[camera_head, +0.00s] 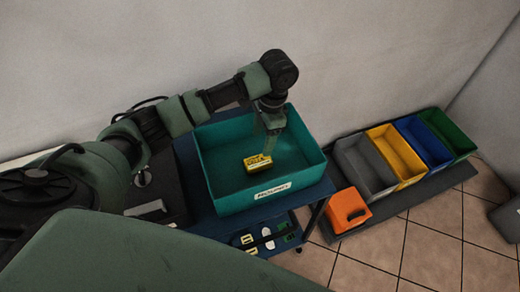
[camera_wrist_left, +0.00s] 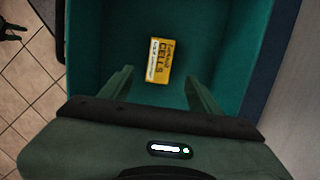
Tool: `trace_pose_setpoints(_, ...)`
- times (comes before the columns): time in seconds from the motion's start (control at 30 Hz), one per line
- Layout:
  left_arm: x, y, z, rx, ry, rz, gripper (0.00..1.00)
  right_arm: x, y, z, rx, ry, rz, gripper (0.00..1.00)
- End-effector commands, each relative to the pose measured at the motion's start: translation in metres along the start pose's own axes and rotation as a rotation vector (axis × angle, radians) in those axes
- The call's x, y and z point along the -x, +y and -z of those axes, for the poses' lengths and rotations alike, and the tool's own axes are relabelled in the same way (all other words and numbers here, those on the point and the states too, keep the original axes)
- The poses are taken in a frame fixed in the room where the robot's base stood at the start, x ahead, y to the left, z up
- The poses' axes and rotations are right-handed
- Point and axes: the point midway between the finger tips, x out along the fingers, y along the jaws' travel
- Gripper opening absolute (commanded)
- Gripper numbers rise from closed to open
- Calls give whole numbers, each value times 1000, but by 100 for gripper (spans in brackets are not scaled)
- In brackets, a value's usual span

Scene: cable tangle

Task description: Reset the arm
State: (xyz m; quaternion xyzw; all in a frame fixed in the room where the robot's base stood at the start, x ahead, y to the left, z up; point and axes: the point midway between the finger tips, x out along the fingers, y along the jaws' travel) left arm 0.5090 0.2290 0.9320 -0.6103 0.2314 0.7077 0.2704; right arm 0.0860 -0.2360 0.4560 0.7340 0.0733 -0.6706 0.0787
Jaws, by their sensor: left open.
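My left arm comes in from the left in the head view, and my left gripper (camera_head: 272,143) hangs over the teal bin. In the left wrist view the gripper (camera_wrist_left: 160,82) shows two fingers well apart with nothing between them. A yellow box (camera_head: 257,162) marked "CELLS" lies on the floor of the teal bin (camera_head: 213,170). It also shows in the left wrist view (camera_wrist_left: 159,61), ahead of the fingers and apart from them.
The bin stands on a dark blue table (camera_head: 195,200) with small items on a lower level. To the right, grey (camera_head: 364,168), yellow (camera_head: 398,155), blue (camera_head: 425,142) and green (camera_head: 450,133) bins stand in a row, with an orange box (camera_head: 345,208) before them. A wall rises behind.

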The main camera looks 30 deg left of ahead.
Motion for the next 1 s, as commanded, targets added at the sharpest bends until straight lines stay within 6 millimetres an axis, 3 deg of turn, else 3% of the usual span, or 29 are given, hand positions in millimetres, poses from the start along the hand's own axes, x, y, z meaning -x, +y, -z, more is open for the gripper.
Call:
trace_pose_setpoints(0.2, 18, 0, 0, -2, 0, 0, 62, -2, 0, 0, 0, 1, 0, 36)
trace_pose_setpoints(0.77, 21, 0, 0, -1, -1, 0, 62, 0, 0, 1, 0, 2, 0, 36)
trace_pose_setpoints(1.0, 61, 0, -6, -1, 0, 0, 62, 40, 0, 5, 0, 2, 1, 36)
